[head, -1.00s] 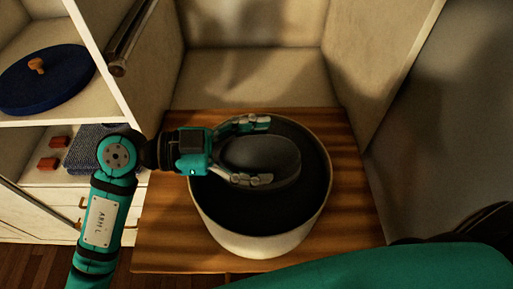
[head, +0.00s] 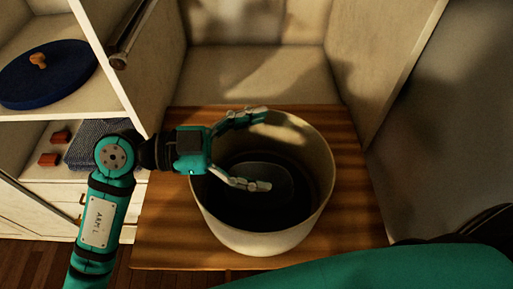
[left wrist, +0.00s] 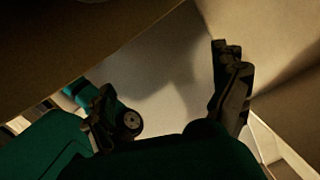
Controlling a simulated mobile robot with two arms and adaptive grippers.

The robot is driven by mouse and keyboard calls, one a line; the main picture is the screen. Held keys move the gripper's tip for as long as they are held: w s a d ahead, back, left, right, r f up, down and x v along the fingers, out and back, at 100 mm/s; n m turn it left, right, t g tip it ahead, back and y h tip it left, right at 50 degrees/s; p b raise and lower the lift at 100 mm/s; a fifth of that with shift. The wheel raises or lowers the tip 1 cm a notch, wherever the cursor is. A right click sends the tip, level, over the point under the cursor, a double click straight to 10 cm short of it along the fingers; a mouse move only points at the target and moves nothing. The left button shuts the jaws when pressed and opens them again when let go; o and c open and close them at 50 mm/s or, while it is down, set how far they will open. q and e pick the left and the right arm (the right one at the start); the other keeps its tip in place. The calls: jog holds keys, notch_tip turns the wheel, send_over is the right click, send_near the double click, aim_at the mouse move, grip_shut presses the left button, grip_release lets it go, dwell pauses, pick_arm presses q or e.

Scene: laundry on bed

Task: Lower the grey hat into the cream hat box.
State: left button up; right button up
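The cream hat box (head: 262,242) stands without a lid on the wooden surface, its inside in deep shadow. The grey hat (head: 268,181) lies low inside the box, dark and partly hidden by a finger of my left gripper. My left gripper (head: 264,149) is open and empty over the box opening, its fingers spread apart above the hat. In the left wrist view the fingers (left wrist: 170,95) are also wide apart with nothing between them. My right gripper is not in view.
The wooden surface (head: 350,215) is bare around the box. A shelf unit at left holds a dark blue disc (head: 45,82) with a wooden knob, a folded grey-blue cloth (head: 92,148) and small red-brown blocks (head: 50,159). Pale panels (head: 385,60) rise behind and at right.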

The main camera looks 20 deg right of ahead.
aim_at(255, 176)
pick_arm(q)
jog(key=f+n, duration=0.1)
jog(key=f, duration=0.2)
jog(key=f+n+y, duration=0.1)
jog(key=f, duration=0.6)
jog(key=shift+w+d+f+n+g, duration=0.3)
jog(key=shift+d+f+n+g, duration=0.05)
jog(key=shift+n+g, duration=0.05)
jog(key=shift+w+a+r, duration=0.1)
jog(key=shift+a+r, duration=0.25)
jog(key=shift+a, duration=0.05)
jog(key=shift+m, duration=0.6)
jog(key=a+r, duration=0.4)
jog(key=shift+a+r, duration=0.35)
jog(key=shift+r, duration=0.05)
jog(key=shift+m+t+h, duration=0.4)
jog(key=shift+m, duration=0.4)
jog(key=a+r, duration=0.4)
jog(key=w+a+r, duration=0.1)
jog(key=a+r, duration=0.1)
jog(key=shift+a+r, duration=0.15)
jog(key=shift+a, duration=0.2)
jog(key=shift+w+r+p, duration=0.1)
jog(key=shift+w+p, duration=0.15)
jog(key=shift+p, duration=0.05)
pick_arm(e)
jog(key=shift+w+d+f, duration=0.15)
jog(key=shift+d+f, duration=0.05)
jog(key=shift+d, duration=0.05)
